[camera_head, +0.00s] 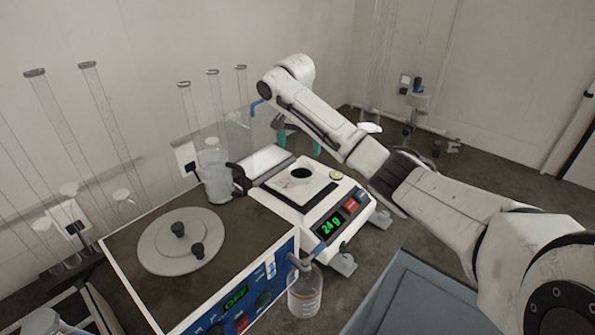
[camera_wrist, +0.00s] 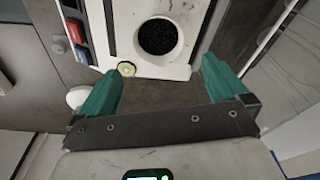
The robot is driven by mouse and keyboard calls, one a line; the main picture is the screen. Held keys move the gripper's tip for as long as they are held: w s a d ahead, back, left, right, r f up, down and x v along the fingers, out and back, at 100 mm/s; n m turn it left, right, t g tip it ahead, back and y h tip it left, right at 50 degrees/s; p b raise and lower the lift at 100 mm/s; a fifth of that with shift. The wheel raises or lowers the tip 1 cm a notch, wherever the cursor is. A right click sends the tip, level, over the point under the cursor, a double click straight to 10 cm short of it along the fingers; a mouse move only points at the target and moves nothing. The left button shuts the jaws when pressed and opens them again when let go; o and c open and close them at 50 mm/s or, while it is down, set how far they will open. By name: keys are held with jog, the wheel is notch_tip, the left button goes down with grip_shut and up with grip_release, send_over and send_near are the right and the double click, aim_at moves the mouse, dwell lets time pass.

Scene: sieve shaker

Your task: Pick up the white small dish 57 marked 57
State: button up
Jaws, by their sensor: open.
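No mark 57 is legible in either view, so I cannot tell for sure which thing is the dish. A small white round thing (camera_head: 370,127) lies beyond the balance, just past my arm in the head view. A white round thing (camera_wrist: 78,97), perhaps the same, shows beside the left finger in the wrist view. A round opening or vessel filled with dark grains (camera_wrist: 158,36) sits on the balance top, ahead of my gripper. My gripper (camera_wrist: 167,66) has its teal fingers apart with nothing between them. In the head view my gripper (camera_head: 293,138) is behind the balance.
The white balance (camera_head: 325,190) reads 24 g. Left of it stands the sieve shaker (camera_head: 215,295) with a round grey lid (camera_head: 181,240) and a display reading OFF. Tall glass cylinders (camera_head: 58,125) line the back left.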

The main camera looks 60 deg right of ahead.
aim_at(301, 167)
jog(key=f, duration=0.4)
jog(key=shift+d, duration=0.35)
jog(key=shift+d+f+p, duration=0.15)
jog(key=shift+f+p, duration=0.2)
jog(key=shift+f, duration=0.95)
jog(key=shift+d+f+p, duration=0.1)
jog(key=shift+f+p, duration=0.25)
jog(key=shift+f, duration=0.95)
jog(key=shift+c, duration=0.3)
